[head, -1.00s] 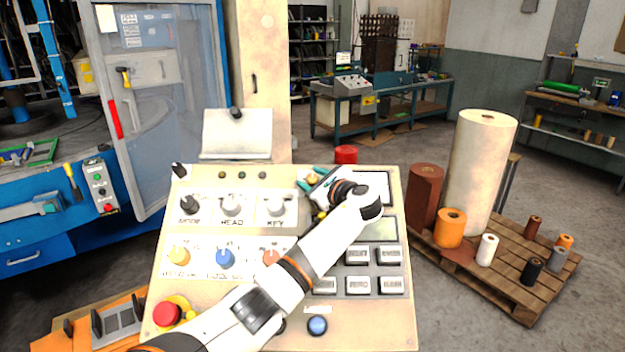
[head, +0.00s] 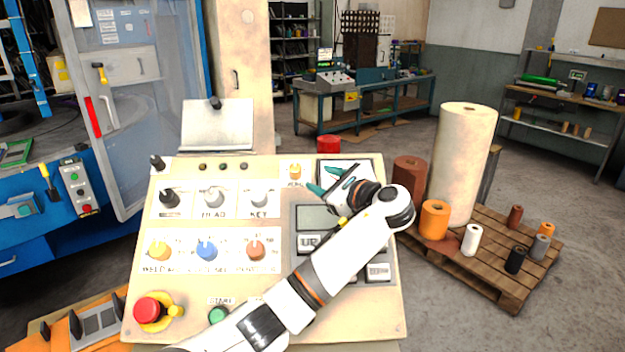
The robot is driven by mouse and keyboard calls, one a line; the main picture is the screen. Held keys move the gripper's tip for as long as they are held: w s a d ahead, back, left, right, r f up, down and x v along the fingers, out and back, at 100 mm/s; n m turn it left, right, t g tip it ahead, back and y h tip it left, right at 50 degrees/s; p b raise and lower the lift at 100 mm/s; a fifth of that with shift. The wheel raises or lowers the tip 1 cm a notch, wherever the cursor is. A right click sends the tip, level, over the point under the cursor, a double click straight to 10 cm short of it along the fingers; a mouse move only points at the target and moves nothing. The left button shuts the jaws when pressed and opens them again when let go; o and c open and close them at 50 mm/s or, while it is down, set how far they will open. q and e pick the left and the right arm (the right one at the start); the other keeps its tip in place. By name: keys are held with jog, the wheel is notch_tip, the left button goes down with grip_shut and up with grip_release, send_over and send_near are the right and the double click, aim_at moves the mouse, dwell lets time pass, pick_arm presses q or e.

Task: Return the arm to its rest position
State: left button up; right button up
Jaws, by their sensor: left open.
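My left arm reaches in from the bottom of the head view, across the right half of the cream control panel (head: 140,295). My left gripper (head: 322,180) is open, its teal fingertips above the panel's upper right, near a dark display (head: 346,166) and right of the KEY switch (head: 259,198). I see nothing between the fingers. The arm hides part of the lower display and several buttons. Whether the gripper touches the panel cannot be told. My right gripper is not in view.
The panel carries knobs, a red emergency button (head: 147,310) and a green button (head: 218,315). A blue machine with a clear door (head: 135,110) stands left. A wooden pallet (head: 480,275) with rolls (head: 462,165) stands right. Open floor lies behind.

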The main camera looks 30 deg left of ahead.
pick_arm(q)
jog(key=shift+s+d, duration=0.15)
jog(key=shift+d, duration=0.15)
